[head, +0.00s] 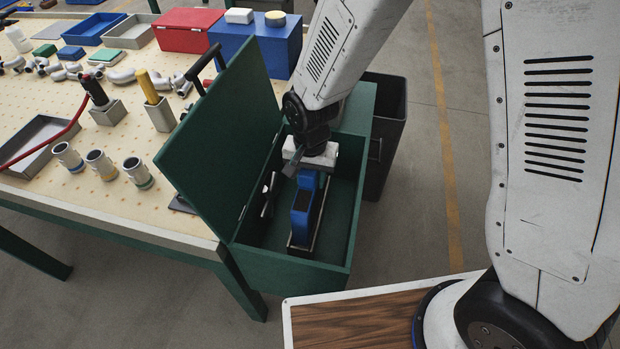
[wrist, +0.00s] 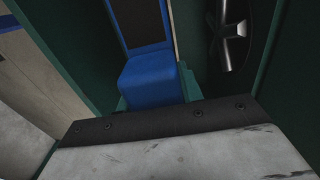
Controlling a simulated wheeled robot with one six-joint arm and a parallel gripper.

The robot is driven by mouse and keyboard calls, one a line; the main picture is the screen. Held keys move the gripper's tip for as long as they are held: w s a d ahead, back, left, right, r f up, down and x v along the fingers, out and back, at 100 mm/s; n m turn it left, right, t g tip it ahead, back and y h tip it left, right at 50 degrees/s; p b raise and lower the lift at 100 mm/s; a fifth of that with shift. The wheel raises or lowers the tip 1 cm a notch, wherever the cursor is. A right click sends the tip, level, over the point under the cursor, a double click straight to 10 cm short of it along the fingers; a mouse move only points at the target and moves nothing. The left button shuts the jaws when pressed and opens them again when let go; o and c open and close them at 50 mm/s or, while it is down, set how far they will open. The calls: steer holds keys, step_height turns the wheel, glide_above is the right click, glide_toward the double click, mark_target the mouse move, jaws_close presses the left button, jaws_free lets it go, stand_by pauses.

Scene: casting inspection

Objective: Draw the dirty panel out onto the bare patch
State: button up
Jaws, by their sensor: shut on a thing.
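My gripper (head: 312,160) is down inside an open green box (head: 340,215) and is shut on a blue block-like thing (head: 303,212) with a dark inset face. In the wrist view the blue thing (wrist: 152,80) lies just beyond my gripper's dark edge; the fingertips are hidden there. It stands upright beside or over a narrow pale-edged piece on the box floor; I cannot tell whether they touch. No thing clearly recognisable as a dirty panel shows, and I cannot make out a bare patch.
The box's lid (head: 228,140) stands open on the left. A shiny metal part (wrist: 232,35) lies in the box beside the blue thing. A dark bin (head: 387,125) stands behind right. The pegboard table (head: 110,215) at left holds pipe fittings, tools and trays.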

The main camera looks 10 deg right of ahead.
steer(key=shift+r, duration=1.05)
steer(key=shift+r, duration=2)
